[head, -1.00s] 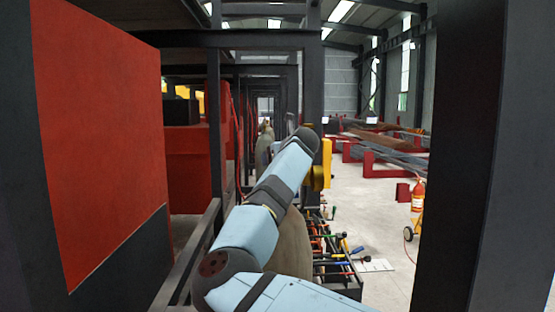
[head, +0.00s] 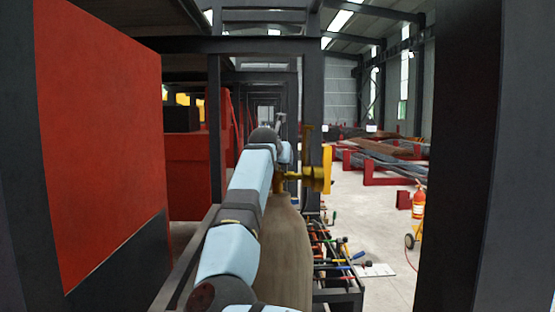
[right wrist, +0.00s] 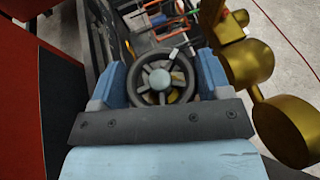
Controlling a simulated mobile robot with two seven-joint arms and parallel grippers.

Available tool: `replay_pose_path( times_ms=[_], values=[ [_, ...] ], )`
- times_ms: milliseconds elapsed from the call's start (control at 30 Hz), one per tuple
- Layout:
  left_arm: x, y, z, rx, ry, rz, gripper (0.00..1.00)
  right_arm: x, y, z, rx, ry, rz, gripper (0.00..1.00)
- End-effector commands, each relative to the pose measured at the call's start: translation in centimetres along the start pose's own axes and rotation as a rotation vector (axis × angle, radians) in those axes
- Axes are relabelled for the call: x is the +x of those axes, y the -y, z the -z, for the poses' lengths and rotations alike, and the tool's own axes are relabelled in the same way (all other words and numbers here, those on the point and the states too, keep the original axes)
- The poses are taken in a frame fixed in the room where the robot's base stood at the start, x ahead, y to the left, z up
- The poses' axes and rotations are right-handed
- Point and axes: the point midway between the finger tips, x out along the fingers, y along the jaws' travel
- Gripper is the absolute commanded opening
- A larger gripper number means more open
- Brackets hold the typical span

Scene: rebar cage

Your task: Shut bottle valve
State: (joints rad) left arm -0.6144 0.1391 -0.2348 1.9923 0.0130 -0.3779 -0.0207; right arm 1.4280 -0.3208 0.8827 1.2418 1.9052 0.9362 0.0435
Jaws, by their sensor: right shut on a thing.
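A tan gas bottle (head: 285,255) stands upright in the head view, partly hidden by my right arm. Its brass valve (head: 298,177) sits on top, with a yellow part at its right end. In the right wrist view a dark spoked handwheel (right wrist: 147,98) with a pale hub lies between the two blue fingers of my right gripper (right wrist: 160,78). The gripper is shut on the handwheel's rim from both sides. Brass fittings (right wrist: 250,62) stick out just right of the fingers. In the head view the handwheel cannot be made out behind my arm. My left gripper is in neither view.
A dark rack with coloured-handled tools (head: 335,262) stands right of the bottle. A red fire extinguisher (head: 419,203) on a yellow cart is further right on open floor. A large red panel (head: 100,140) and a dark post (head: 460,150) flank the view.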

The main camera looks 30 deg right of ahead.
Motion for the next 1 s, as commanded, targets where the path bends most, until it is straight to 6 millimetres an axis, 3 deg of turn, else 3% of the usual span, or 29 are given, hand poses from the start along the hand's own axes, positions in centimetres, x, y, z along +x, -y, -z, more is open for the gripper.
replay_pose_path(
  times_ms=[700, 1000],
  values=[
    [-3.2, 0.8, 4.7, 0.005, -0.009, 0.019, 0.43, -0.2, 0.0, -0.7, 0.253, -0.001, 0.624, 0.47],
    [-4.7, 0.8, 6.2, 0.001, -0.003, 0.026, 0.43, -0.1, 0.1, -0.6, 0.335, -0.001, 0.815, 0.47]
  ],
)
